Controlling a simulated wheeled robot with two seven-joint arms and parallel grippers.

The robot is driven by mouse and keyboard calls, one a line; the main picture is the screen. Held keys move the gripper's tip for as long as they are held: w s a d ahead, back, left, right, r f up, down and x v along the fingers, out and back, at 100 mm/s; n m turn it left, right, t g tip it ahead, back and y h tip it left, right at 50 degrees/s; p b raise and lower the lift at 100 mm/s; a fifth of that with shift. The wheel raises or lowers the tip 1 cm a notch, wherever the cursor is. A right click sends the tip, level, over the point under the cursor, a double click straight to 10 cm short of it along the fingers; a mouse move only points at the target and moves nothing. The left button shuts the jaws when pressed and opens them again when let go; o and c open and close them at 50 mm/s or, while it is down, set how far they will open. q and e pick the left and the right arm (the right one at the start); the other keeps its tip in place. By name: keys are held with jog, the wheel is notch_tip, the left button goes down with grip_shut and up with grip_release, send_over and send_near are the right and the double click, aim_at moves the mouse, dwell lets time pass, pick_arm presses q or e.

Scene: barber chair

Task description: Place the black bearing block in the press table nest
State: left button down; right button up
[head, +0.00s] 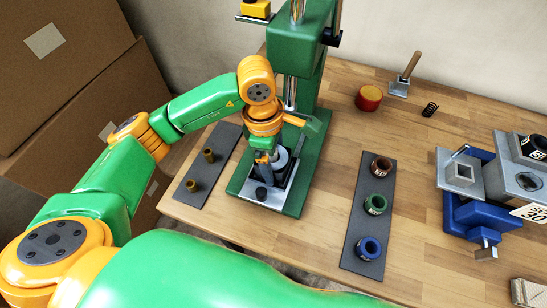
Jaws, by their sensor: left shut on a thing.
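The green press (301,40) stands at the back of the bench, with a silver press table (277,199) low on its base. My left gripper (264,163) reaches down over this table, in front of the press column. It is shut on a dark piece, which I take to be the black bearing block; the wrist and fingers hide most of it. A small black round part (261,193) shows at the front of the silver table. The nest itself is hard to make out. I cannot tell whether the held piece touches the table. My right gripper is not in view.
A dark strip (366,219) right of the press holds red, green and blue rings. Another strip (204,194) at left has two brass pegs. A blue vise (465,215) and a labelled black ring (535,147) are at right. The bench between is clear.

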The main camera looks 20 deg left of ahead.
pick_arm(q)
jog(key=shift+s+f, duration=0.2)
jog(key=shift+f, duration=0.15)
